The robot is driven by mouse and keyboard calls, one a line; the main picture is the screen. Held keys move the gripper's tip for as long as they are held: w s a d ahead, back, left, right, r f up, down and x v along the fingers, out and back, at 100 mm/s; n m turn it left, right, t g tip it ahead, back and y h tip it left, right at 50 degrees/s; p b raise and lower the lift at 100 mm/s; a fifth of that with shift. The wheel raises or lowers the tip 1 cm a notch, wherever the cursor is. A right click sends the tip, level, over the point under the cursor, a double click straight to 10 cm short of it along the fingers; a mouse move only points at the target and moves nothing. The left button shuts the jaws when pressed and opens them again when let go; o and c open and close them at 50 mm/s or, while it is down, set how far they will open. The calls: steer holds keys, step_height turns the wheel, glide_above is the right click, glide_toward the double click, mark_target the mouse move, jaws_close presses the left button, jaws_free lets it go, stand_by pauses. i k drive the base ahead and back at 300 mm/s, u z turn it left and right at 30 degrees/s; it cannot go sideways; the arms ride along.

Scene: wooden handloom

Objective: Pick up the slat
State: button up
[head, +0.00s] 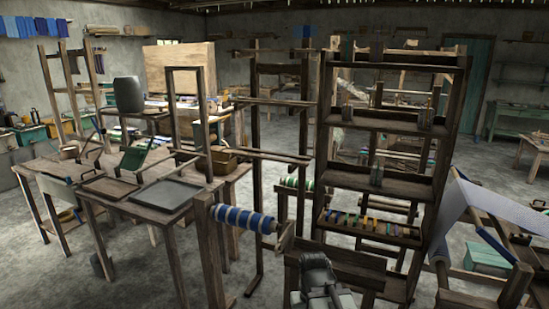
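I cannot single out one piece as the slat in the head view; many wooden bars look alike. Two horizontal wooden bars cross the open frame in the middle, an upper bar (272,103) and a lower bar (265,155). The wooden handloom frame (323,150) stands in the middle and right, with shelves and cross pieces. My gripper (318,267) seems to be the dark grey part at the bottom centre, low in front of the frame. Its fingers cannot be made out, and nothing held shows.
A wooden table (140,213) with dark trays stands at the left. A roll of blue and white striped cloth (240,219) sticks out beside it. A shelf with several coloured spools (370,226) is in the frame. Pale cloth (480,205) hangs over wooden parts at the right.

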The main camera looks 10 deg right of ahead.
mark_target(242, 149)
steer(key=u, duration=0.4)
steer(key=i, duration=0.9)
steer(key=u, duration=0.75)
steer(key=i, duration=0.55)
steer(key=u, duration=0.1)
steer(key=k, duration=0.85)
steer(key=u, duration=0.2)
steer(key=i, duration=0.85)
steer(key=z, duration=0.15)
